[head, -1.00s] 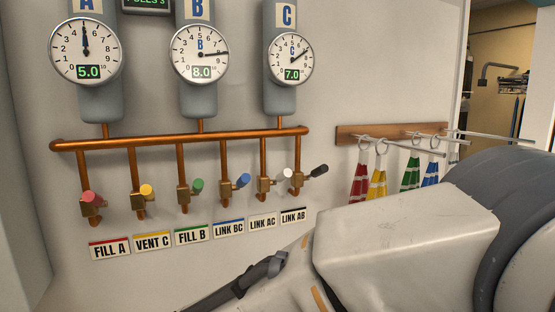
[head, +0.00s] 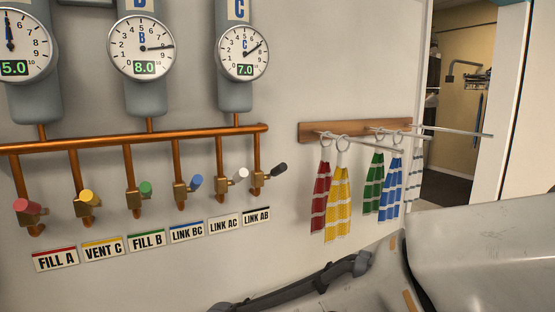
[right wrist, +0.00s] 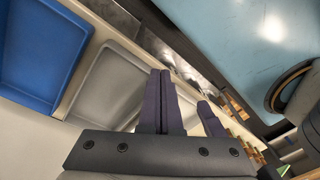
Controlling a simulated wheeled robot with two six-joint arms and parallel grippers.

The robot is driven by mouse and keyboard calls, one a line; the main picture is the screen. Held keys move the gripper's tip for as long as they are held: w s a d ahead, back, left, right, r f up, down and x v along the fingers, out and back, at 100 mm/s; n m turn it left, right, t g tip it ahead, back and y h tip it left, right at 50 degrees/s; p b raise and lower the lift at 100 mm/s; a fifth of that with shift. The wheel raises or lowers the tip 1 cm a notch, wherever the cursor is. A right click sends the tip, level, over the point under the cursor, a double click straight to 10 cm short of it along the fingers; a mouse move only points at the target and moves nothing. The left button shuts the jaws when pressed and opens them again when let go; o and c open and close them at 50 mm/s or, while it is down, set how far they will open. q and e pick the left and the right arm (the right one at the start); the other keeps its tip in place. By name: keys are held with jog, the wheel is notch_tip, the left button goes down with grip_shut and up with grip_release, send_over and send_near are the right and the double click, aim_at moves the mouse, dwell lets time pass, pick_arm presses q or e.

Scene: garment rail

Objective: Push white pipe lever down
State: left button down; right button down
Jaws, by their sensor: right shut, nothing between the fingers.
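The white lever (head: 238,174) sits on a brass valve under the copper pipe, above the LINK AC label (head: 223,224). It points up and to the right. The black lever (head: 276,170) is close to its right and the blue lever (head: 194,184) to its left. In the right wrist view my right gripper (right wrist: 165,75) has its dark fingers together with nothing between them, pointing at trays, away from the lever. My right arm fills the lower right of the head view, apart from the levers. My left gripper is not in view.
Red, yellow and green levers stand farther left. Gauges A, B and C (head: 243,52) hang above the copper pipe (head: 140,137). A wooden hook rail (head: 310,131) with striped cloths is at right. A blue tray (right wrist: 38,50) and a grey tray (right wrist: 105,85) show in the right wrist view.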

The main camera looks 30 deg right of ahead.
jog(key=shift+d, duration=0.1)
jog(key=w+r+m+t+y+p, duration=0.15)
jog(key=w+r+t+p, duration=0.3)
jog(key=w+r, duration=1.25)
jog(key=w+d+r+m+t+h+p, duration=0.1)
jog(key=w+d+r+t+p, duration=0.1)
jog(key=w+d+r, duration=0.5)
jog(key=w+d+r+m+t+h+p, duration=0.2)
jog(key=w+d+r, duration=0.5)
jog(key=r, duration=0.9)
jog(key=shift+d+r+t+p, duration=0.35)
jog(key=shift+d+r+p, duration=0.05)
jog(key=shift+d+p, duration=0.2)
jog(key=shift+w+m, duration=0.15)
jog(key=shift+m, duration=0.1)
